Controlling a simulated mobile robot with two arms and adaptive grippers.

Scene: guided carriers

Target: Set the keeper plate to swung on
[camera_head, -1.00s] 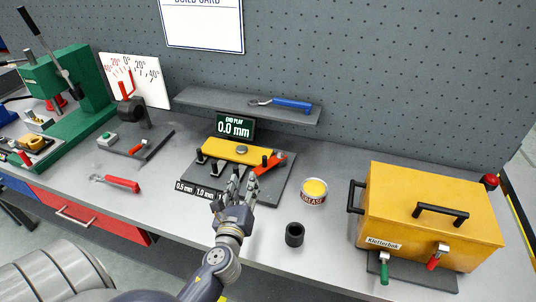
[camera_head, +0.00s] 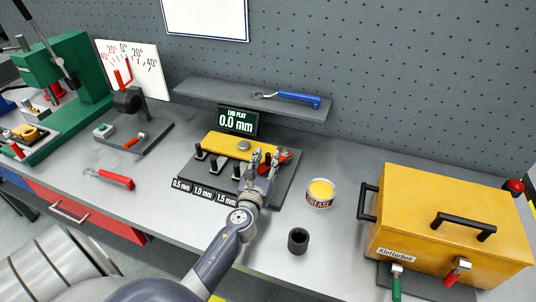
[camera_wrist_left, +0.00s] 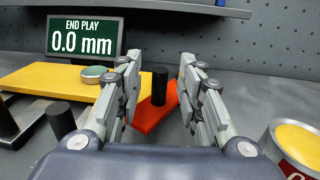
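The orange-red plate, which I take for the keeper plate (camera_wrist_left: 152,116), lies slanted at the right end of the fixture, beside the yellow bar (camera_wrist_left: 50,84). A black upright knob (camera_wrist_left: 160,85) stands on it. My left gripper (camera_head: 266,155) is over this end of the fixture and partly hides the plate (camera_head: 284,156) in the head view. In the wrist view the left gripper (camera_wrist_left: 158,92) is open, its fingers on either side of the knob with visible gaps. Whether the plate overlaps the bar is hidden by the left finger. My right gripper is not in view.
The display (camera_head: 238,121) behind the fixture reads END PLAY 0.0 mm. Black levers stand at labels 0.5, 1.0 and 1.5 mm. A grease tin (camera_head: 320,193) and black socket (camera_head: 298,241) are to the right. A shelf (camera_head: 215,92) with a blue-handled wrench overhangs behind.

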